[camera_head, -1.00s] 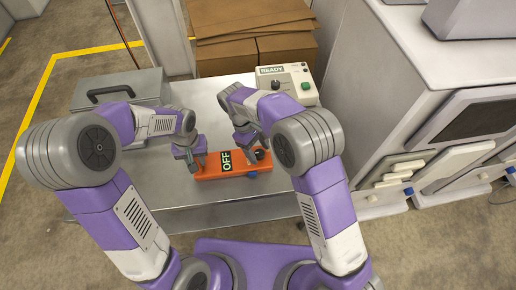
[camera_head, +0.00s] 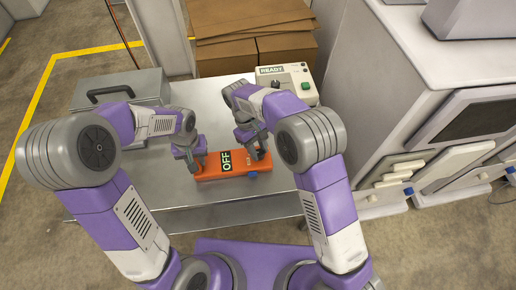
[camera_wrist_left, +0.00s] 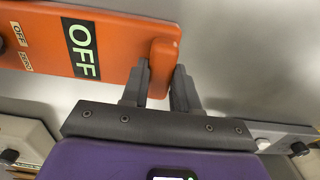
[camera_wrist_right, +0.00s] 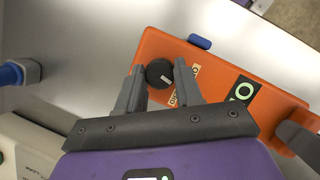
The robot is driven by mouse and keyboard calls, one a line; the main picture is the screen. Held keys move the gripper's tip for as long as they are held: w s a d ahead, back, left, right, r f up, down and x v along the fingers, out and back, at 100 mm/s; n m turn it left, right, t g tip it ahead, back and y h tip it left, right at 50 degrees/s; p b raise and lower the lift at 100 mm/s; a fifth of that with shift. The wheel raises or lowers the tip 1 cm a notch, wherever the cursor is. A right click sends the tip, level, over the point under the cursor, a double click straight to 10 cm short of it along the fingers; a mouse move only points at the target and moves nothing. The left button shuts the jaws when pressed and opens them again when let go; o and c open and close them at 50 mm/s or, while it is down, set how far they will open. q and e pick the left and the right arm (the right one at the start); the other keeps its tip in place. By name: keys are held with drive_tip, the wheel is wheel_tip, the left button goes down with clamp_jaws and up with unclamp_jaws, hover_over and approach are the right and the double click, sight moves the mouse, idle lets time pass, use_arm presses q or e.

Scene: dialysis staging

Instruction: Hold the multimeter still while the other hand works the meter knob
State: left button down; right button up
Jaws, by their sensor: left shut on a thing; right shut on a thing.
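The orange multimeter (camera_head: 215,173) lies flat on the metal table, its display reading OFF. My left gripper (camera_head: 197,163) is shut on the multimeter's left end; in the left wrist view its fingers (camera_wrist_left: 160,88) sit either side of the raised orange end piece (camera_wrist_left: 162,65). My right gripper (camera_head: 258,153) is over the meter's right part. In the right wrist view its fingers (camera_wrist_right: 160,80) are on either side of the black meter knob (camera_wrist_right: 159,73), closed on it. The knob is hidden in the head view. A blue piece (camera_wrist_right: 199,41) sticks out of the meter's edge.
A grey case with a black handle (camera_head: 110,92) stands at the back left of the table. A box labelled READY (camera_head: 292,82) with a green button stands at the back right. Cardboard boxes (camera_head: 255,45) are behind. The table front (camera_head: 200,215) is clear.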

drive_tip(key=m+g+y, duration=0.1)
drive_tip(key=m, duration=0.3)
drive_tip(key=shift+w+d+m, duration=0.1)
drive_tip(key=shift+m, duration=0.2)
drive_tip(key=m+y, duration=0.2)
drive_tip(key=m, duration=0.2)
drive_tip(key=shift+d+m, duration=0.1)
drive_tip(key=shift+m, duration=0.2)
drive_tip(key=shift+g, duration=0.3)
drive_tip(key=o, duration=1)
drive_tip(key=shift+o, duration=0.2)
drive_tip(key=shift+r, duration=0.1)
drive_tip(key=v, duration=1.1)
drive_tip(key=shift+w+r, duration=0.15)
drive_tip(key=shift+r, duration=0.25)
drive_tip(key=shift+d, duration=0.15)
use_arm(q)
drive_tip(key=c, duration=0.5)
unclamp_jaws()
